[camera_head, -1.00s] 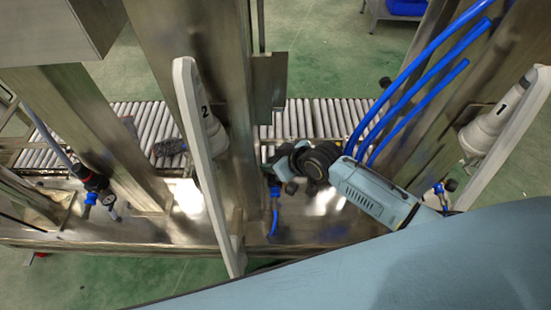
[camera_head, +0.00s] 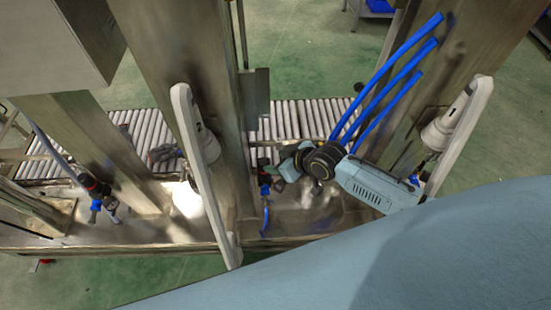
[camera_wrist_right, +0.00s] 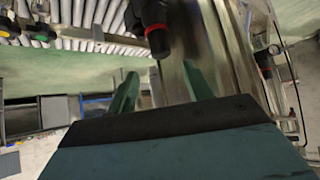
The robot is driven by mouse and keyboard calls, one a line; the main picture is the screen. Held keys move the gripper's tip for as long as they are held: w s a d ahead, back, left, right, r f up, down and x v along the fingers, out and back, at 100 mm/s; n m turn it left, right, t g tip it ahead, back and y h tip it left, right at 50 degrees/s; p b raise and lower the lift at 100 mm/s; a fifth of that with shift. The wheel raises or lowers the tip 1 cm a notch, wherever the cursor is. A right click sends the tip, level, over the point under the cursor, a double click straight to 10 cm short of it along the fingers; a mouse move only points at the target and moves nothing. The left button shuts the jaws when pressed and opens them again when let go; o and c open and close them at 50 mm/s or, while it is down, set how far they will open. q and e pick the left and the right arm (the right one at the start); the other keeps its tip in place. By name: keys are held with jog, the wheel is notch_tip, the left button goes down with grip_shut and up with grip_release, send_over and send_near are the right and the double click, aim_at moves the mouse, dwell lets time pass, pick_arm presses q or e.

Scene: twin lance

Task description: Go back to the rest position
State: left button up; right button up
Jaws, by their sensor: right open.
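My right gripper (camera_head: 278,170) is at the end of my pale blue right arm, above the metal ledge between the two white levers. In the right wrist view its two green fingers (camera_wrist_right: 160,85) stand apart with nothing between them. A dark valve-like part with a red ring (camera_wrist_right: 157,28) shows just beyond the fingers; I cannot tell whether it touches. The left white lever (camera_head: 198,160) stands left of the gripper, and the right white lever (camera_head: 458,130) stands beyond my forearm. My left gripper does not show.
Metal posts (camera_head: 180,75) rise beside the levers. Blue hoses (camera_head: 385,80) hang above my right wrist. A roller conveyor (camera_head: 290,120) runs behind the ledge (camera_head: 150,230). A red and blue valve fitting (camera_head: 95,188) is at the left. Green floor (camera_head: 300,40) is open behind.

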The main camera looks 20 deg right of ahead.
dwell(0.3)
jog(key=s+d+f+m+g+h+p, duration=0.1)
jog(key=s+d+f+m+h+p, duration=0.1)
jog(key=s+d+f+p, duration=0.45)
jog(key=s+d+f+m+g+h+p, duration=0.1)
jog(key=s+d+f+g+h+p, duration=0.15)
jog(key=s+f, duration=0.45)
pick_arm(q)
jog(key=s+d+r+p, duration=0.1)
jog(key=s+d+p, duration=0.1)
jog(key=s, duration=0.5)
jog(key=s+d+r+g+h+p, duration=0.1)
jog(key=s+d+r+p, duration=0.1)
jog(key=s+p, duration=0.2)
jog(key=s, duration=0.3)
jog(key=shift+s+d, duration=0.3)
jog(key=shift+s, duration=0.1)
pick_arm(e)
jog(key=s+g, duration=0.3)
jog(key=s, duration=2.5)
jog(key=shift+f+m, duration=0.4)
jog(key=shift+f, duration=0.05)
jog(key=shift+w+h, duration=0.1)
jog(key=shift+h, duration=0.15)
